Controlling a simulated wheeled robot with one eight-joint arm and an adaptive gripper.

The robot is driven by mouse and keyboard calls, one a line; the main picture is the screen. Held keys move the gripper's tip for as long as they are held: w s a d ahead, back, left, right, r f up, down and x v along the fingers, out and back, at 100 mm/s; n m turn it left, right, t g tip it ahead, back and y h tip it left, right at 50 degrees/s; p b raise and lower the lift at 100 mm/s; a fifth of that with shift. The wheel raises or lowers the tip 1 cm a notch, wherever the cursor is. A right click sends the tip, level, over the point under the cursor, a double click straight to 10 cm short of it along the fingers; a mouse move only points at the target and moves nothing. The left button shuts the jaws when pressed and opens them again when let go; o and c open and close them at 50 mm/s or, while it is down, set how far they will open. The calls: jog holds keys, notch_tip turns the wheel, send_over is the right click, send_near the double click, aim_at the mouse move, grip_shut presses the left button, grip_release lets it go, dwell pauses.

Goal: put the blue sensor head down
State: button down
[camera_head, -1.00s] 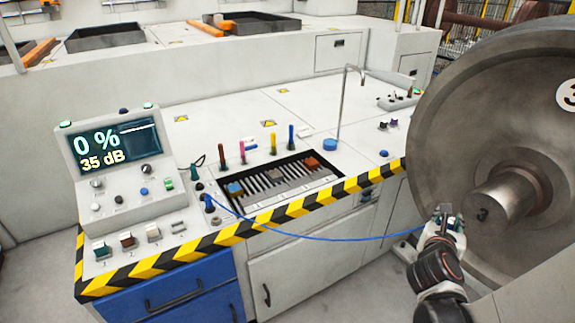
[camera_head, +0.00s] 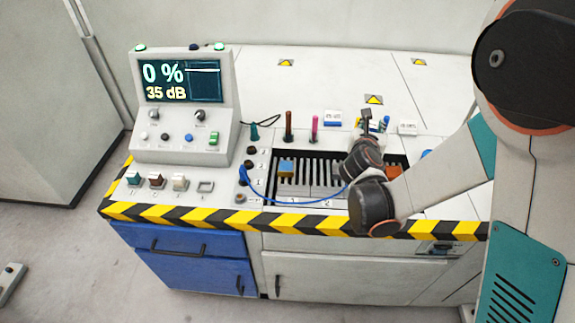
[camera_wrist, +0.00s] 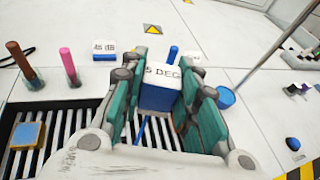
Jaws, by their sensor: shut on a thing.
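My gripper (camera_wrist: 172,78) is shut on the blue sensor head (camera_wrist: 160,95), a blue block with a white top whose lettering reads "5 DEG". The teal fingers press its left and right sides in the wrist view. In the head view my gripper (camera_head: 367,122) is over the back of the slatted recess, and the head is mostly hidden there. A blue cable (camera_head: 285,202) runs from a console socket towards my gripper. Whether the head touches anything below cannot be told.
The screen (camera_head: 180,80) reads 0 %, 35 dB.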

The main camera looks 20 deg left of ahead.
jog(key=w+a+f+n+y, duration=0.2)
jog(key=a+n+y, duration=0.15)
jog(key=a, duration=2.25)
jog(key=shift+y, duration=0.25)
notch_tip(320, 180, down, 20)
jog(key=b, duration=0.7)
jog(key=shift+s+r, duration=0.1)
jog(key=shift+r, duration=0.15)
jog(key=shift+d+r, duration=0.1)
jog(key=c, duration=1.2)
grip_release()
